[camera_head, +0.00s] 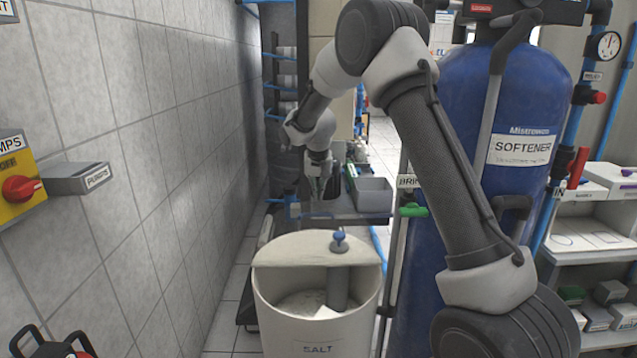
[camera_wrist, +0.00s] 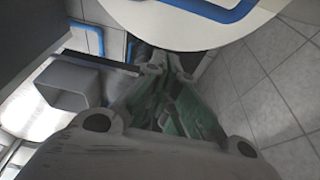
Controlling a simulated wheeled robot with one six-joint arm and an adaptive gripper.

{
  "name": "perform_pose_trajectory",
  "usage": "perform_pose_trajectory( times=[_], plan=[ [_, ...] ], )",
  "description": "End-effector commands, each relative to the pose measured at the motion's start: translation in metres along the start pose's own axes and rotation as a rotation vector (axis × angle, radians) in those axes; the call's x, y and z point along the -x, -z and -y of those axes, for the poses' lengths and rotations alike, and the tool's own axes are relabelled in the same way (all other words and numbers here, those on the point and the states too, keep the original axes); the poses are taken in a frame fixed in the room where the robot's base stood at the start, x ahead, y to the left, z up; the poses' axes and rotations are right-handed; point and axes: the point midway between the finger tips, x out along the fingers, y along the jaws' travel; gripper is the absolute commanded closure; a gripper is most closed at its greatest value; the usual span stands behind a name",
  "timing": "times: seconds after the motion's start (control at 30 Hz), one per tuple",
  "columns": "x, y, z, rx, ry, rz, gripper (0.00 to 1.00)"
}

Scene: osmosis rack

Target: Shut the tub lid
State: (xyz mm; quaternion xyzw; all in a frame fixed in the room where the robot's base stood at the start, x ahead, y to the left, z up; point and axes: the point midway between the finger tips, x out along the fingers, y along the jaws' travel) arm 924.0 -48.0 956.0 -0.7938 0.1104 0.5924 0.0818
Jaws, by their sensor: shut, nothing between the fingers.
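The cream tub (camera_head: 318,338), labelled SALT, stands on the floor at the lower middle of the head view. Its pale lid (camera_head: 290,250) covers the rear part of the top, and the front part is open. White salt (camera_head: 303,302) and a grey upright tube (camera_head: 338,288) show inside. A blue knob (camera_head: 339,241) sits above the tube's line. My gripper (camera_head: 317,192) is shut and empty, pointing down above and behind the tub, apart from it. In the wrist view its fingers (camera_wrist: 167,72) are close together near a large pale round-edged surface (camera_wrist: 190,20) with blue trim.
A tiled wall (camera_head: 150,130) runs along the left. A blue softener tank (camera_head: 500,110) stands close on the right. A low grey bench with a grey bin (camera_head: 373,194) is behind the tub; the bin also shows in the wrist view (camera_wrist: 68,88). A switch box (camera_head: 20,188) juts from the wall.

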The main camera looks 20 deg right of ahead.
Motion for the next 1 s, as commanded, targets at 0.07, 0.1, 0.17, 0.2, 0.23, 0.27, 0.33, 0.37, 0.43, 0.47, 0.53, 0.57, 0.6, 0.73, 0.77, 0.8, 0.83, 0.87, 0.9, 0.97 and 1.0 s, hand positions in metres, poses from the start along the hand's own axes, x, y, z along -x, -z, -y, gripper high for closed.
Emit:
perform_pose_trajectory(
  times=[0.07, 0.1, 0.17, 0.2, 0.23, 0.27, 0.33, 0.37, 0.43, 0.47, 0.53, 0.57, 0.6, 0.73, 0.77, 0.8, 0.83, 0.87, 0.9, 0.97, 1.0],
  plan=[
    [-0.018, -0.001, -0.001, 0.000, -0.001, 0.003, 1.00],
    [-0.027, -0.001, -0.001, 0.000, -0.002, 0.003, 1.00],
    [-0.038, -0.001, -0.001, 0.000, -0.001, 0.003, 1.00],
    [-0.030, -0.009, 0.000, 0.002, 0.001, 0.000, 1.00],
    [-0.028, -0.014, 0.000, 0.002, 0.001, 0.000, 1.00],
    [-0.027, -0.018, 0.000, 0.002, 0.001, -0.001, 1.00],
    [-0.024, -0.026, 0.000, 0.002, 0.001, 0.000, 1.00],
    [-0.023, -0.029, 0.000, 0.001, 0.000, 0.001, 1.00],
    [-0.022, -0.034, 0.000, 0.000, 0.000, 0.000, 1.00],
    [-0.021, -0.035, 0.000, 0.000, 0.001, 0.000, 1.00],
    [-0.020, -0.037, 0.000, 0.001, 0.001, -0.001, 1.00],
    [-0.020, -0.037, 0.000, 0.001, 0.001, -0.001, 1.00],
    [-0.020, -0.038, 0.000, 0.000, 0.001, -0.001, 1.00],
    [-0.020, -0.038, 0.000, 0.000, 0.001, -0.001, 1.00],
    [-0.020, -0.038, 0.000, 0.000, 0.001, -0.001, 1.00],
    [-0.020, -0.038, 0.000, 0.000, 0.001, 0.000, 1.00],
    [-0.020, -0.038, 0.000, 0.000, 0.001, 0.000, 1.00],
    [-0.020, -0.038, 0.000, 0.000, 0.001, 0.000, 1.00],
    [-0.020, -0.038, 0.000, 0.000, 0.001, 0.000, 1.00],
    [-0.019, -0.038, 0.001, 0.001, 0.001, 0.000, 1.00],
    [-0.018, -0.039, 0.002, 0.001, 0.001, 0.000, 1.00]
  ],
)
